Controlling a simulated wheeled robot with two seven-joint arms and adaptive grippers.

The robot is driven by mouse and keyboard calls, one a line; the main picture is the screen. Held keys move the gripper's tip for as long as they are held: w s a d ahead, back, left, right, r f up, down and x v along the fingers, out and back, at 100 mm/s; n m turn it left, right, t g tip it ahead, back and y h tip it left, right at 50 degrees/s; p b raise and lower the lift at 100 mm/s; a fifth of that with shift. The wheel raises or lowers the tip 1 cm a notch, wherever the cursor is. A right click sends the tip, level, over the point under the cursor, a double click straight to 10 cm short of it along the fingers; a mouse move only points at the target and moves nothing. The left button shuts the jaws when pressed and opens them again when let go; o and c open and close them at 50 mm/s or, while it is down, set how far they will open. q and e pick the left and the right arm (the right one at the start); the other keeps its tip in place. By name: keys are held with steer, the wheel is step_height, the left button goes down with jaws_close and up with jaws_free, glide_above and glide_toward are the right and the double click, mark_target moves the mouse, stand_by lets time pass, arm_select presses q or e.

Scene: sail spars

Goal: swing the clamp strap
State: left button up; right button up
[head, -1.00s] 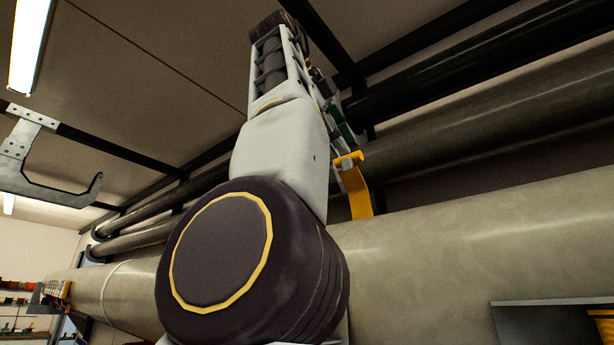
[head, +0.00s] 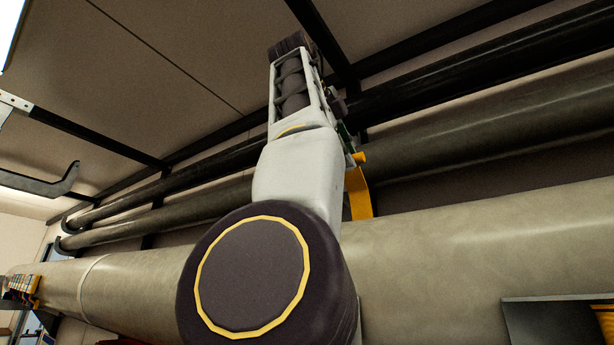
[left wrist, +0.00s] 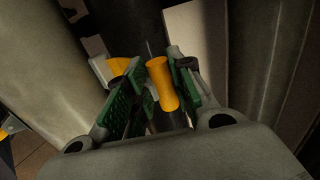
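The yellow clamp strap (head: 359,192) stands against the large pale spar, right behind my left arm in the head view. Its upper end meets a short yellow handle (head: 359,158). In the left wrist view this handle (left wrist: 161,84) lies between the green finger pads of my left gripper (left wrist: 152,88), close to the right pad, with a dark gap towards the left pad. The gripper looks open around it. Another yellow part, seemingly the strap (left wrist: 118,73), shows beyond the left finger. In the head view my arm hides most of this gripper. My right gripper is not in view.
The large pale spar (head: 480,240) runs across the view, with a dark grey spar (head: 500,125) and a black spar (head: 480,85) above. A grey bracket (head: 40,185) hangs at the left. A grey ledge (head: 550,318) sits at lower right.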

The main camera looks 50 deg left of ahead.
arm_select(q)
steer(key=shift+w+d+f, duration=0.15)
steer(key=shift+w+d, duration=0.2)
steer(key=shift+c, duration=1.2)
jaws_close()
steer(key=shift+s+d+f+b, duration=0.2)
steer(key=shift+s+f+b, duration=0.05)
steer(key=shift+s, duration=0.35)
steer(key=shift+s+d+f+b, duration=0.2)
steer(key=shift+s+d, duration=0.05)
steer(key=shift+s, duration=0.4)
steer(key=shift+s+d+f+b, duration=0.2)
steer(key=shift+s+f+b, duration=0.05)
steer(key=shift+s, duration=0.35)
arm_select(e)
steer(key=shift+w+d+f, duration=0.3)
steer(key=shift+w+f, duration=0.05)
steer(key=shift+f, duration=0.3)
arm_select(q)
steer(key=shift+s, duration=0.1)
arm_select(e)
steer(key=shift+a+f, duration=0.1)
